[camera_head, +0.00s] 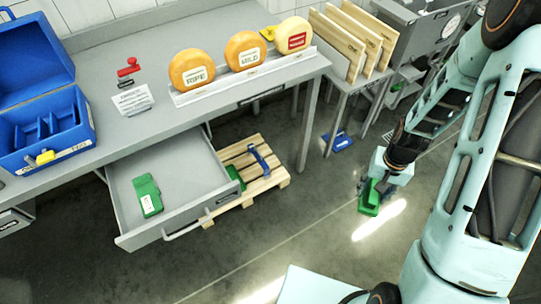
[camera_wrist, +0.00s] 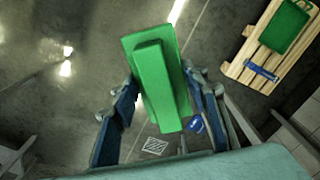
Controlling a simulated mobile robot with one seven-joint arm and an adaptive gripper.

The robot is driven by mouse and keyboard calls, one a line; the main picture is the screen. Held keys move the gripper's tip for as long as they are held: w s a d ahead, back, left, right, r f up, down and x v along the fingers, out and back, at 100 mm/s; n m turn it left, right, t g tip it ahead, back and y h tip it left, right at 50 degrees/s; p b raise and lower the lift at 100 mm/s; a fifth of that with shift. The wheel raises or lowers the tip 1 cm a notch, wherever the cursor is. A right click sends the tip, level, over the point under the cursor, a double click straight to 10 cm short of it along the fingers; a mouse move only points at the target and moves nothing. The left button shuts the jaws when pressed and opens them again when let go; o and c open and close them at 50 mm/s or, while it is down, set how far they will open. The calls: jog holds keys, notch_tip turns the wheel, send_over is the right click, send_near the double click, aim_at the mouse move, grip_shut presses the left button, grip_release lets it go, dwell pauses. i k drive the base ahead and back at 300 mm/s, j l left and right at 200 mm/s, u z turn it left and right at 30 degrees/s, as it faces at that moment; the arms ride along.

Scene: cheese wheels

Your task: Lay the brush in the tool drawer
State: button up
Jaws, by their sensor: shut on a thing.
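My gripper (camera_wrist: 160,80) is shut on a green brush (camera_wrist: 155,60), with one finger on each side of it. In the head view, the brush (camera_head: 370,198) hangs below my gripper (camera_head: 378,184) over the open floor, right of the bench. Its bristles cannot be made out. The grey tool drawer (camera_head: 190,165) is pulled out under the bench, well to the left of my gripper. A green item with a white label (camera_head: 148,195) lies in the drawer's left part. The rest of the drawer floor is bare.
A wooden pallet (camera_head: 270,182) with a blue and green item stands on the floor beside the drawer. The bench (camera_head: 130,60) bears a blue toolbox (camera_head: 40,120) and three cheese wheels (camera_head: 243,52). A side table (camera_head: 350,82) holds upright boards. A blue thing (camera_head: 338,141) lies on the floor.

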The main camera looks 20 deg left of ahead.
aim_at(192, 165)
jog(key=u, duration=1.1)
